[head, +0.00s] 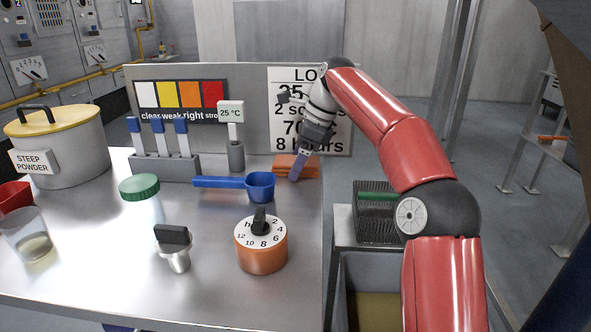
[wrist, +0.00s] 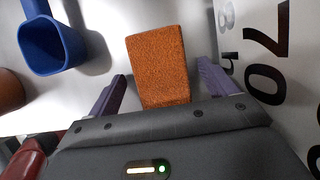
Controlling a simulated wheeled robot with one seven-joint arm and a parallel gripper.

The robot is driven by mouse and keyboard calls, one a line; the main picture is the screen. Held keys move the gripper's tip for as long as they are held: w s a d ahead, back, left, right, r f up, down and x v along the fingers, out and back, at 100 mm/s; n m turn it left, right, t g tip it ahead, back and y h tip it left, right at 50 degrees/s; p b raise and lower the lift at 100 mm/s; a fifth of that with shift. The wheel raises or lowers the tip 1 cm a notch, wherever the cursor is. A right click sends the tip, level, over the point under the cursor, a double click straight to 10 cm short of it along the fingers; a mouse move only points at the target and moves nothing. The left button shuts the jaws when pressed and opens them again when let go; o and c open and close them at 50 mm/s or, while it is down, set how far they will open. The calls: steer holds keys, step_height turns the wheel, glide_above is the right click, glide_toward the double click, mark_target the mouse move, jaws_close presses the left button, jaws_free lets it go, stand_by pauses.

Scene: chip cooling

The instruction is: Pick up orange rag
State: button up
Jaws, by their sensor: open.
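The orange rag (head: 283,162) lies folded on the metal table near its right back edge, in front of the sign panel. In the wrist view the rag (wrist: 158,65) is a rough orange block between and beyond my gripper's two purple fingers. My gripper (head: 298,168) is at the rag in the head view and covers part of it. In the wrist view my gripper (wrist: 160,90) is open, with one finger on each side of the rag's near end. I cannot tell whether either finger touches it.
A blue scoop (head: 261,186) lies just left of the rag, and also shows in the wrist view (wrist: 48,50). An orange timer (head: 262,252) stands nearer. A sign panel (head: 255,72) rises behind. A wire basket (head: 378,222) sits right of the table edge.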

steer(key=shift+c, duration=0.3)
steer(key=c, duration=1)
steer(key=shift+r, duration=0.2)
